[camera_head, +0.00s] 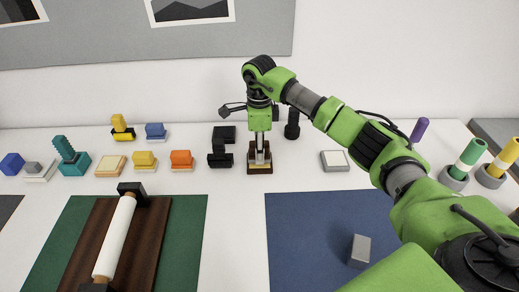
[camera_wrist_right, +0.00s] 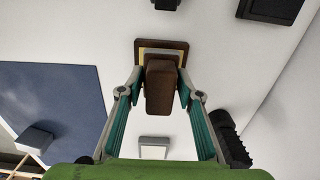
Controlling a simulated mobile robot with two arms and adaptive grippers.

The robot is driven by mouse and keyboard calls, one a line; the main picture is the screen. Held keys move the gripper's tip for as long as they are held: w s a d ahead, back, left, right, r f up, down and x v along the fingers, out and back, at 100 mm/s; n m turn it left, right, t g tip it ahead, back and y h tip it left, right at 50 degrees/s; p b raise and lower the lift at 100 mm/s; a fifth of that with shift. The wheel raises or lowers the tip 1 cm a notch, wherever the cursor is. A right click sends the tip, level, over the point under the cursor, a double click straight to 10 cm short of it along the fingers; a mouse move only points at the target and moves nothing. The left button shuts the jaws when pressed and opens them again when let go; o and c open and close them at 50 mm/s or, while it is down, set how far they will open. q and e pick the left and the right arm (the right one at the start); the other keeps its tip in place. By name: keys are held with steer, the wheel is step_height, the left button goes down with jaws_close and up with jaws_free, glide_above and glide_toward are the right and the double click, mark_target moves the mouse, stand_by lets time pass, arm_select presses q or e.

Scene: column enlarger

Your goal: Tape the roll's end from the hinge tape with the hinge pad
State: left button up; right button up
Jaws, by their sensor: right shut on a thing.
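My right gripper (camera_head: 259,150) points straight down at the back middle of the table. In the right wrist view, my right gripper (camera_wrist_right: 160,76) is shut on a brown block (camera_wrist_right: 159,92), likely the hinge pad. The block is at a brown-rimmed tray (camera_head: 259,171) with a cream inside; I cannot tell whether they touch. The tray also shows in the wrist view (camera_wrist_right: 148,42). The white roll (camera_head: 114,238) lies on a dark brown board (camera_head: 147,241) between black end holders. I cannot tell which thing is the hinge tape. My left gripper is not in view.
Black pieces (camera_head: 219,157) stand left of the tray; a dark knobbed cylinder (camera_head: 292,124) stands right of it. An orange block (camera_head: 181,158) and several coloured blocks line the left. A grey box (camera_head: 360,250) sits on the blue mat (camera_head: 310,235), mostly bare.

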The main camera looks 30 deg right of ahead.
steer(key=shift+f+b, duration=0.35)
steer(key=shift+f, duration=0.2)
stand_by(1.1)
steer(key=shift+r, duration=0.15)
steer(key=shift+r+p, duration=2.2)
steer(key=shift+r, duration=1.25)
